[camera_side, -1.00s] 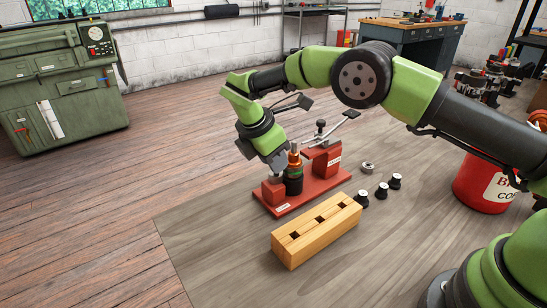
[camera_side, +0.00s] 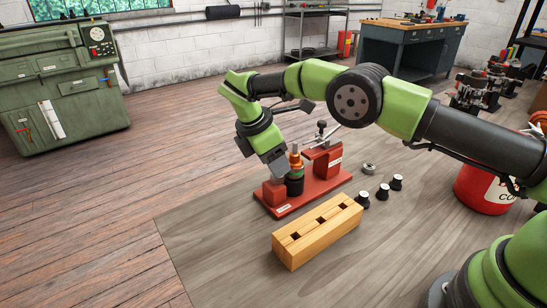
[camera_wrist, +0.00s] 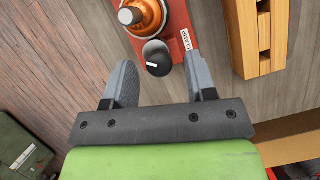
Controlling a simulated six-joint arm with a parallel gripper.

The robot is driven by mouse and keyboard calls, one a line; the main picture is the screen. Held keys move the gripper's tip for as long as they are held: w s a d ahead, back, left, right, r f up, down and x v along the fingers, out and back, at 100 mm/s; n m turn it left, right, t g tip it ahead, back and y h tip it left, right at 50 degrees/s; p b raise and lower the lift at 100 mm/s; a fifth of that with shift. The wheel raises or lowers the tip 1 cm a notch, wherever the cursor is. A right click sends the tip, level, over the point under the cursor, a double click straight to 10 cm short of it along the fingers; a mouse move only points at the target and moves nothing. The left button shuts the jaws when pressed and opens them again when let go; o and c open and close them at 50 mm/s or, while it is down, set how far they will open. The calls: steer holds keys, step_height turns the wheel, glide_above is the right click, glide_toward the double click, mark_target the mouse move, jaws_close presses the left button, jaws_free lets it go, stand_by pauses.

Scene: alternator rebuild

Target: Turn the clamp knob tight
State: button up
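The clamp knob (camera_wrist: 157,57) is a round black knob with a white mark, beside the CLAMP label (camera_wrist: 186,40) on the red fixture. My gripper (camera_wrist: 160,66) is open, with one finger on either side of the knob in the wrist view. I see gaps between the fingers and the knob; contact at depth cannot be told. In the side view my gripper (camera_side: 277,166) points down over the left end of the red fixture (camera_side: 312,197) and hides the knob. A copper and black part (camera_side: 295,170) stands upright on the fixture.
A wooden block with holes (camera_side: 318,232) lies in front of the fixture. Several small black-and-white parts (camera_side: 382,192) and a metal ring (camera_side: 368,168) lie to its right. A red bucket (camera_side: 485,188) stands farther right. The mat's left part is clear.

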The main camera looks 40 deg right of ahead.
stand_by(0.6)
steer(key=n+t, duration=0.1)
steer(key=n, duration=0.2)
steer(key=shift+s, duration=0.2)
steer(key=n+t, duration=0.1)
steer(key=n, duration=0.3)
steer(key=shift+s+t, duration=0.15)
steer(key=shift+t, duration=0.25)
steer(key=v, duration=1)
steer(key=s+d+r+m+t+y, duration=0.1)
steer(key=s+d+r+m+y, duration=0.1)
steer(key=s+d+r+m, duration=0.2)
steer(key=s+d+r+m+t+y, duration=0.2)
steer(key=s+d+r+m+y, duration=0.1)
steer(key=s+r+m, duration=0.6)
steer(key=s+m, duration=0.4)
steer(key=m, duration=0.1)
steer(key=shift+d+r, duration=0.4)
